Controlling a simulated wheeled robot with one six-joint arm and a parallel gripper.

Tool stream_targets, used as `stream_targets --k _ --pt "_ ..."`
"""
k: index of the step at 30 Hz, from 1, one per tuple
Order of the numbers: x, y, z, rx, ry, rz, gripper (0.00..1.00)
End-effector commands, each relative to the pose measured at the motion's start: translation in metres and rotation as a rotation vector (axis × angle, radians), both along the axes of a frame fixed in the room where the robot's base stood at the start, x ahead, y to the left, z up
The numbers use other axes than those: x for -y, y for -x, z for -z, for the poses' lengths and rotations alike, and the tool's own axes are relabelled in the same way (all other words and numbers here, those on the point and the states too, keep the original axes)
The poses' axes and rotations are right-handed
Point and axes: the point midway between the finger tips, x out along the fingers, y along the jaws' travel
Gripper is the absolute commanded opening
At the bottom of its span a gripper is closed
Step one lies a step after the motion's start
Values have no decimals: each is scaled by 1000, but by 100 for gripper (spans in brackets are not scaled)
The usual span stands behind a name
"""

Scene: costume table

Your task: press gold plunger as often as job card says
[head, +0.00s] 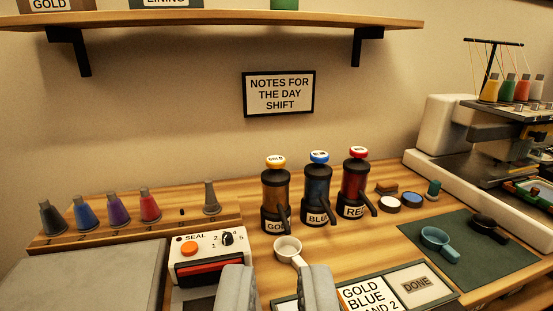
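The gold plunger is the yellow-capped knob (276,162) on a dark dispenser (276,194) labelled "GOLD", the leftmost of three. Its cap stands up above the body. A job card (365,294) lies at the bottom edge; I can read "GOLD", "BLUE" and part of a line ending "AND 2". The rest is cut off. My gripper (277,277) is at the bottom centre, its two grey fingers apart with nothing between them. It is in front of and below the gold dispenser, apart from it. A white cup with a handle (288,248) stands between them.
Blue (318,190) and red (356,182) dispensers stand close to the right. A seal box (206,254) is left of my gripper. A "DONE" plate (417,286), a teal scoop (437,240) and an embroidery machine (480,135) are on the right. A shelf (220,18) hangs above.

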Motion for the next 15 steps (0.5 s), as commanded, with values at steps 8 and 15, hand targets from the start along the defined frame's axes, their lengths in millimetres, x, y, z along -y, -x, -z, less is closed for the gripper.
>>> stream_targets --k 8,15 --pt "0 0 0 0 0 0 0" --pt "0 0 0 0 0 0 0"
